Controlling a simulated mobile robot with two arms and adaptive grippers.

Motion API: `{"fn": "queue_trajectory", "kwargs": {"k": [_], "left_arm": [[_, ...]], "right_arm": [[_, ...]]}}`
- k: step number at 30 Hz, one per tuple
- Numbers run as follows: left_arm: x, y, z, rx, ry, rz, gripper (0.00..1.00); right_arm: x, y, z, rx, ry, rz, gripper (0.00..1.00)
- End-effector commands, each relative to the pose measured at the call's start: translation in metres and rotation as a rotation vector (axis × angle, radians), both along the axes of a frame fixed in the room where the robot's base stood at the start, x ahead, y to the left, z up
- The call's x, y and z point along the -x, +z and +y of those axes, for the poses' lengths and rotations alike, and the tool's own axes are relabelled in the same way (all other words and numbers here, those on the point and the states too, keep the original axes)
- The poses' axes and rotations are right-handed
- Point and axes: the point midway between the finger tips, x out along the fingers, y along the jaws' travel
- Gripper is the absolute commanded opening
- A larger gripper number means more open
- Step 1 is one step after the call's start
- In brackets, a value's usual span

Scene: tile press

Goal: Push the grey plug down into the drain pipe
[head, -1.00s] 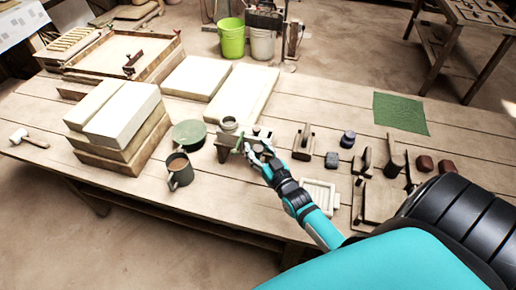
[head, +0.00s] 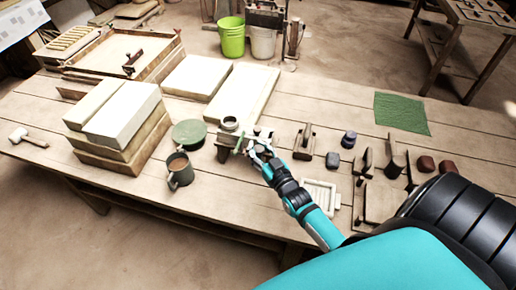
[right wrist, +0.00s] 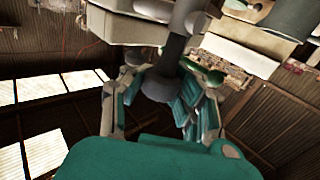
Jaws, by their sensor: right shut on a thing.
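In the right wrist view this piece sits between the fingers, below a wider grey cylinder (right wrist: 186,18). I cannot tell whether that cylinder is part of it or the drain pipe. A grey ring-shaped pipe mouth (head: 230,123) shows behind the stand. The fingers hide much of the plug in the head view. My left gripper is not in view.
A mug (head: 179,170) and a green round dish (head: 189,133) stand left of the stand. Stacked pale slabs (head: 125,112) are farther left. A wooden tool (head: 304,141) and a white ribbed tray (head: 320,193) are to the right.

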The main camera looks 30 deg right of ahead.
Motion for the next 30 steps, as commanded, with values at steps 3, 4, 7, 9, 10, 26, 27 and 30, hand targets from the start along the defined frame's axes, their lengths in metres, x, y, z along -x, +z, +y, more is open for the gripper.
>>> {"fn": "queue_trajectory", "kwargs": {"k": [3,4,7,9,10,26,27,30], "left_arm": [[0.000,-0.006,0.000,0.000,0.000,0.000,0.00],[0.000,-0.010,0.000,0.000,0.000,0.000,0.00],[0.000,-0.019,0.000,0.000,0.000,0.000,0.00],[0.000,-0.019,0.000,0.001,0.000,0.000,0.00],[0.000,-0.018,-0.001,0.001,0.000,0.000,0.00],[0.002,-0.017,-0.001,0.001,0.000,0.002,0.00],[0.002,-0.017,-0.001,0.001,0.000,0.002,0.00],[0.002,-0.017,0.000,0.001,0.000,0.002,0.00]], "right_arm": [[0.003,-0.013,0.001,-0.001,0.000,0.011,0.00],[0.003,-0.018,0.001,-0.001,0.000,0.011,0.00],[0.003,-0.032,0.001,-0.002,0.001,0.012,0.00],[0.004,-0.033,0.001,-0.002,0.001,0.013,0.00],[0.004,-0.033,0.001,-0.002,0.001,0.014,0.00],[0.002,-0.030,0.001,-0.002,0.001,0.010,0.55],[0.002,-0.029,0.001,-0.002,0.001,0.009,0.55],[0.002,-0.028,0.000,-0.001,0.000,0.008,0.55]]}}
